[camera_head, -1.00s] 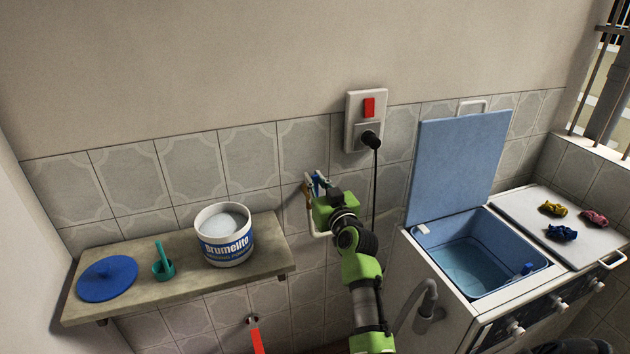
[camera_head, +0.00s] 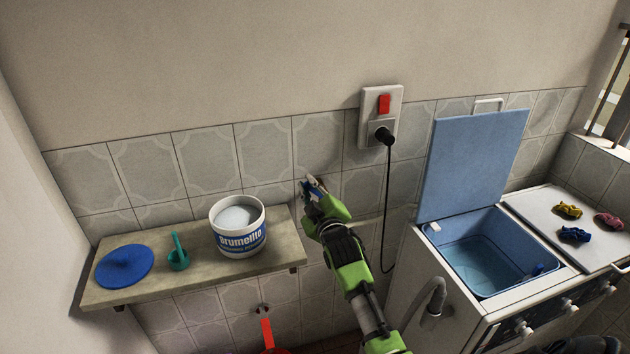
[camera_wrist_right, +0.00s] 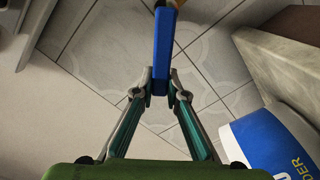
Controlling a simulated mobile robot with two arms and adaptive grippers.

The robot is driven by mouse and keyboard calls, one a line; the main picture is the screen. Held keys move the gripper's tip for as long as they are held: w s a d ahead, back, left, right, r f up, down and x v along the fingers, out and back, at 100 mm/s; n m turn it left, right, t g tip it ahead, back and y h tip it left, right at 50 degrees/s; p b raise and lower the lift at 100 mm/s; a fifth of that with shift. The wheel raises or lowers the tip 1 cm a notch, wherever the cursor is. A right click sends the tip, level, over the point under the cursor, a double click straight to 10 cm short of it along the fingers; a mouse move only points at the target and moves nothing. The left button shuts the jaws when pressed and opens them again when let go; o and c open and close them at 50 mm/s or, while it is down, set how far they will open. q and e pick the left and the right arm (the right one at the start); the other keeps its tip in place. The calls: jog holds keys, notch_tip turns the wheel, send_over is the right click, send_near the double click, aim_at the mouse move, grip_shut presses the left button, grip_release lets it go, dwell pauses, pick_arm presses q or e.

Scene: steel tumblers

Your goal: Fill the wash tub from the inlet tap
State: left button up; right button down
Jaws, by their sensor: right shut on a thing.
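The inlet tap is on the tiled wall, mostly hidden in the head view behind my right gripper (camera_head: 313,192). Its blue lever (camera_wrist_right: 162,48) stands out in the right wrist view, with the brassy tap body at the top edge. My right gripper (camera_wrist_right: 160,84) is shut on the lever's near end. The wash tub (camera_head: 446,238) is an open blue basin in the white washing machine at the right, its blue lid (camera_head: 478,165) raised. The inside of the tub looks blue; I cannot tell the water level. My left gripper is not in view.
A stone shelf (camera_head: 190,286) left of the tap holds a powder tub (camera_head: 239,240), a blue lid (camera_head: 125,267) and a green scoop (camera_head: 178,258). A plugged socket (camera_head: 381,118) is above right. A grey hose (camera_head: 436,298) and crumpled cloths (camera_head: 574,234) are at the machine.

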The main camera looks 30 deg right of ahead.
jog(key=shift+w+a+f+n+b, duration=0.1)
jog(key=shift+a+f+n+b, duration=0.5)
jog(key=shift+n, duration=0.65)
jog(key=shift+w+a+f+n+b, duration=0.15)
jog(key=shift+f+n+b, duration=0.1)
jog(key=shift+f+n, duration=0.8)
jog(key=shift+a+f+n+b, duration=0.45)
jog(key=shift+f+n, duration=0.15)
jog(key=shift+n, duration=0.8)
jog(key=c, duration=2)
grip_release()
jog(key=shift+s, duration=0.1)
jog(key=v, duration=1.1)
jog(key=shift+s+a, duration=0.15)
jog(key=shift+s, duration=0.25)
